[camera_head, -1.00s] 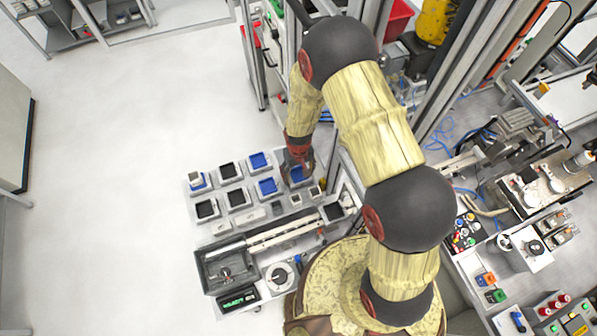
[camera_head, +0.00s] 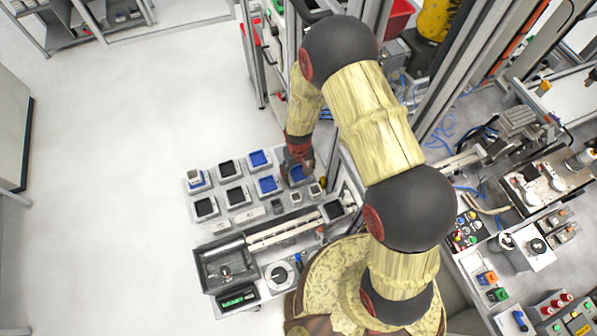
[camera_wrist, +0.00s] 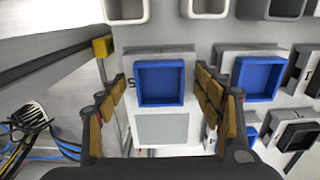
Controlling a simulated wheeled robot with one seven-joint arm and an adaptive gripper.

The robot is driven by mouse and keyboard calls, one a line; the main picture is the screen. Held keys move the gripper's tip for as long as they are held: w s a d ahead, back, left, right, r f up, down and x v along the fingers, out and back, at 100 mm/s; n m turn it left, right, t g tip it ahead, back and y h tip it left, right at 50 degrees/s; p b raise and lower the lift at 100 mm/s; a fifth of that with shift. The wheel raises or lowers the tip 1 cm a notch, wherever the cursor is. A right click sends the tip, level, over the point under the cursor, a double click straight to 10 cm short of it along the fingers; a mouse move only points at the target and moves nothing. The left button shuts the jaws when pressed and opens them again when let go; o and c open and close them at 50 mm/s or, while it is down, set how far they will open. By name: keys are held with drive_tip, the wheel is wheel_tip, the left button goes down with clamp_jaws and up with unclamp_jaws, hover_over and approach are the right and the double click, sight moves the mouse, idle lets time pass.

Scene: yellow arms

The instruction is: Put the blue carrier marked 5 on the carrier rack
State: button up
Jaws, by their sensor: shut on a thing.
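The blue carrier (camera_wrist: 160,83) has a square blue tray on a light grey body, with a dark mark like a 5 partly hidden at its left. My gripper (camera_wrist: 160,98) has one finger on each side of it and is shut on it. In the head view my gripper (camera_head: 299,158) points down at the right end of the back row, with the blue tray (camera_head: 297,174) partly showing beneath. I cannot tell whether the carrier is lifted. The grey station (camera_head: 218,211) holding rows of carriers looks like the rack.
Another blue carrier (camera_wrist: 257,78) stands close to the right finger, and a black-topped holder (camera_wrist: 297,136) is at the lower right. A metal rail (camera_wrist: 55,62) and blue cables (camera_wrist: 62,147) lie to the left. The floor (camera_head: 110,130) beyond the station is clear.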

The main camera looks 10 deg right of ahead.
drive_tip(key=o, duration=1.5)
drive_tip(key=shift+r, duration=0.1)
drive_tip(key=shift+r+p, duration=1.8)
drive_tip(key=shift+r, duration=1.65)
